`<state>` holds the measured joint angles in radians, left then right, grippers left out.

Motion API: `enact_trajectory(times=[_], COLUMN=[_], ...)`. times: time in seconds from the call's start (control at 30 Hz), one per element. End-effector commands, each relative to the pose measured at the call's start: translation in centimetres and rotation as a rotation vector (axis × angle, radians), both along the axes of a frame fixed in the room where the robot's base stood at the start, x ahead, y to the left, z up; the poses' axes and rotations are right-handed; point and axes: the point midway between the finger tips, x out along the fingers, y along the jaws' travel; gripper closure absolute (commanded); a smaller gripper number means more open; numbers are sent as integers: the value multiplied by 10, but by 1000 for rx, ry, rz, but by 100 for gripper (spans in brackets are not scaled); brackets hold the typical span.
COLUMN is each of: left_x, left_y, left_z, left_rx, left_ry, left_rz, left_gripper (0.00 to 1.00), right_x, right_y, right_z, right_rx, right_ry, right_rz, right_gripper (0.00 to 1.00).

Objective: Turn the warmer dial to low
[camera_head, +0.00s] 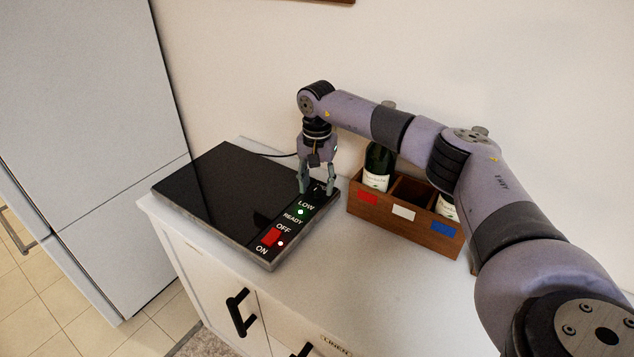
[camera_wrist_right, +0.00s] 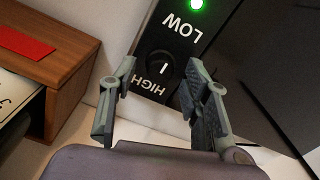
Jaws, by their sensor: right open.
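The warmer (camera_head: 215,185) is a flat black glass plate on the white cabinet, with a control strip along its right side. Its dial (camera_wrist_right: 157,63) is a round black knob with a short white mark, between the words LOW and HIGH in the right wrist view. The mark shows on the knob's lower part, toward the HIGH side. My right gripper (camera_head: 317,189) points down over the far end of the strip. In the right wrist view its open fingers (camera_wrist_right: 161,68) are on either side of the dial; contact is not clear. My left gripper is not in view.
A red switch (camera_head: 271,237) sits between OFF and ON, and a green light (camera_head: 300,211) glows by READY. A wooden crate (camera_head: 405,218) with bottles stands close right of the warmer. The wall is behind; the cabinet top (camera_head: 345,290) in front is clear.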

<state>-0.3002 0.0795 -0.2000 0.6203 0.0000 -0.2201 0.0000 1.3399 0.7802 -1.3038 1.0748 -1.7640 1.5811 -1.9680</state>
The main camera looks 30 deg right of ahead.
Motion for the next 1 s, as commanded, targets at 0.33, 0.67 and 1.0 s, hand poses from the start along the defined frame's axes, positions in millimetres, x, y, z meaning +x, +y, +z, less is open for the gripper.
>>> enact_trajectory(times=[0.33,0.67,1.0], left_x=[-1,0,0], left_y=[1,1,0], left_z=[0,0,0], left_rx=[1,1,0], left_ry=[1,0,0], left_rz=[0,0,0], left_gripper=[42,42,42], right_x=[1,1,0], right_y=[0,0,0], right_z=[17,85,119], right_rx=[1,0,0], right_ry=[-3,-2,0], right_rz=[1,0,0], right_gripper=[57,57,57])
